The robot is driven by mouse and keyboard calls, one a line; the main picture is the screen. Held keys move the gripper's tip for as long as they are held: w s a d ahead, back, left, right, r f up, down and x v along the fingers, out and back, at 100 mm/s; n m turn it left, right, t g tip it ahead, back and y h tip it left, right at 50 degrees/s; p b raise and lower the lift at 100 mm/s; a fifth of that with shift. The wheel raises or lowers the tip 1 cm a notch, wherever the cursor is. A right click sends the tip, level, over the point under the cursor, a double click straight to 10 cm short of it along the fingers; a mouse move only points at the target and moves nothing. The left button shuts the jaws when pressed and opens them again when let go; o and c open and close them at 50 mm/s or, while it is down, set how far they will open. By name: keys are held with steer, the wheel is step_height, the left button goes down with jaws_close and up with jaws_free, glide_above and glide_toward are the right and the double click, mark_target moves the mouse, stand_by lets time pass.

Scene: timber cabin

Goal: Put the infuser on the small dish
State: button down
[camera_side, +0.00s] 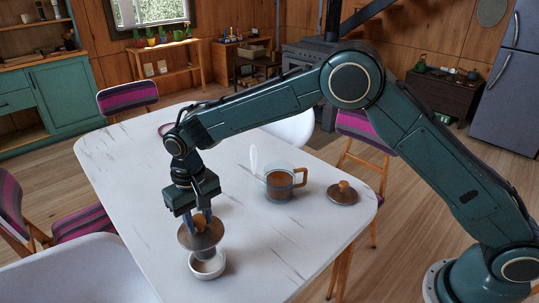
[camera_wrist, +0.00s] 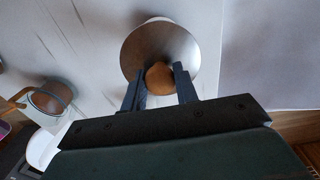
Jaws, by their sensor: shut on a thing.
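The infuser (camera_side: 201,238) has a round wooden knob and a wide metal disc, with a narrower part below. My gripper (camera_side: 200,216) points down and is shut on its knob. The infuser looks upright. The small dish (camera_side: 209,269) is white and round and sits on the table directly beneath it. The infuser's lower end overlaps the dish's opening, and I cannot tell whether they touch. In the wrist view, my gripper (camera_wrist: 159,88) has the infuser's knob between its fingers. The disc (camera_wrist: 158,48) hides most of the dish there.
On the white marble table (camera_side: 130,200), a glass mug (camera_side: 279,187) of brown liquid stands right of my gripper. Chairs surround the table. The table's left part is clear.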

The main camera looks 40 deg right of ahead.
mark_target(201, 231)
steer(key=shift+f, duration=0.1)
steer(key=shift+f, duration=2.1)
steer(key=c, duration=1.1)
jaws_free()
step_height(201, 231, up, 11)
steer(key=shift+f, duration=0.1)
steer(key=shift+r, duration=0.7)
